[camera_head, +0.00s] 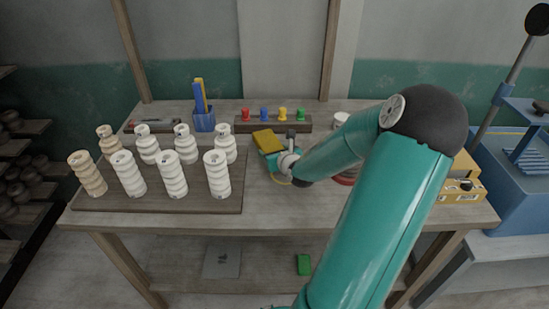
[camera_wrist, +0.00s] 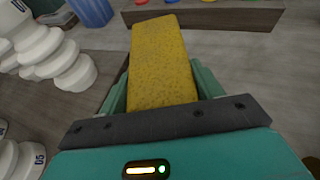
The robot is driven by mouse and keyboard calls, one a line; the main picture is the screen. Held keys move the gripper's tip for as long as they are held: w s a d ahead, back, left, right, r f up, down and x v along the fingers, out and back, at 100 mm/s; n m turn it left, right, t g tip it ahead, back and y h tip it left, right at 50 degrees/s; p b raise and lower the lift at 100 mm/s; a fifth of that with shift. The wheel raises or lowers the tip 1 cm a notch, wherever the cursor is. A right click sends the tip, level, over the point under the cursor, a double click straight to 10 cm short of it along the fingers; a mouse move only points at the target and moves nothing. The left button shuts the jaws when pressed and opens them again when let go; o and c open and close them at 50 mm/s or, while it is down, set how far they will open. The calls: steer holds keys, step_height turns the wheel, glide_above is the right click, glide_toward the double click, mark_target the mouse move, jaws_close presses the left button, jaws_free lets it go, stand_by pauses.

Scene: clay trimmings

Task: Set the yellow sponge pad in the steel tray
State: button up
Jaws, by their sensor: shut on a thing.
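The yellow sponge pad (camera_head: 264,138) is between the fingers of my gripper (camera_head: 270,153), over the middle of the wooden bench. In the wrist view the pad (camera_wrist: 161,55) reaches out past the green fingers of my gripper (camera_wrist: 160,88), which press on its two sides. Its near end is hidden by the gripper. How far it is above the bench top is hard to tell. I cannot make out the steel tray for certain. A low, flat grey thing with small items (camera_head: 150,125) lies at the bench's back left.
White ribbed clay pieces (camera_head: 217,173) stand in rows on a dark board (camera_head: 160,204) at left. A blue holder (camera_head: 204,121) and a wooden rack of coloured pegs (camera_head: 273,127) stand behind the pad. A yellow box (camera_head: 460,190) is at right. Bench top (camera_head: 290,214) is clear in front.

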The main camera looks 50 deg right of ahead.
steer(key=shift+s+f, duration=0.1)
steer(key=shift+f, duration=1.15)
steer(key=shift+f, duration=0.1)
steer(key=o, duration=1.1)
